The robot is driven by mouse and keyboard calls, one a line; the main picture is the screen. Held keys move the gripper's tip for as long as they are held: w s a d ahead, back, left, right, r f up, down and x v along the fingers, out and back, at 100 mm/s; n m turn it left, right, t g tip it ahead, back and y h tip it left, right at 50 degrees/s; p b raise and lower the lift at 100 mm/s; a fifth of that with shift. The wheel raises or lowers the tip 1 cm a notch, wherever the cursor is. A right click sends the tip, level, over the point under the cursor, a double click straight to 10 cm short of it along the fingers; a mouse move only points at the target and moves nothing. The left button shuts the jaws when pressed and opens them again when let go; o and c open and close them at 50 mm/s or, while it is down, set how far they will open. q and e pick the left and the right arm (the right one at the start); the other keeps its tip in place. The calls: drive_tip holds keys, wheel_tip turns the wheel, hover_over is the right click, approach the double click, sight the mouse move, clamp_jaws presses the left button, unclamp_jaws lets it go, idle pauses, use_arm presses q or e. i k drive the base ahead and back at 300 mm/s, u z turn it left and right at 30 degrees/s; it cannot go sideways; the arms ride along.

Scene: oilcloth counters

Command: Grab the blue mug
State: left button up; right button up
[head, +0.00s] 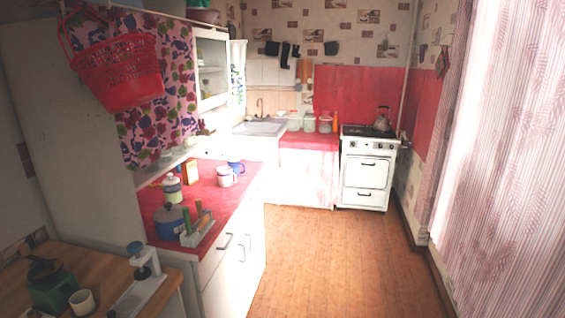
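The blue mug (237,166) stands on the red-topped counter (216,206) at left of centre in the head view. A white mug (225,177) stands just in front of it and hides part of it. Neither of my grippers shows in this view.
A blue pot (169,223), a holder with green-handled utensils (198,232), a pale bottle (172,187) and a box (190,171) stand on the same counter. A wooden table (22,296) is at the lower left. The wooden floor (315,255) is clear up to the white stove (366,170).

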sight(237, 168)
drive_tip(key=z, duration=0.5)
drive_tip(key=i, duration=1.95)
drive_tip(key=u, duration=0.05)
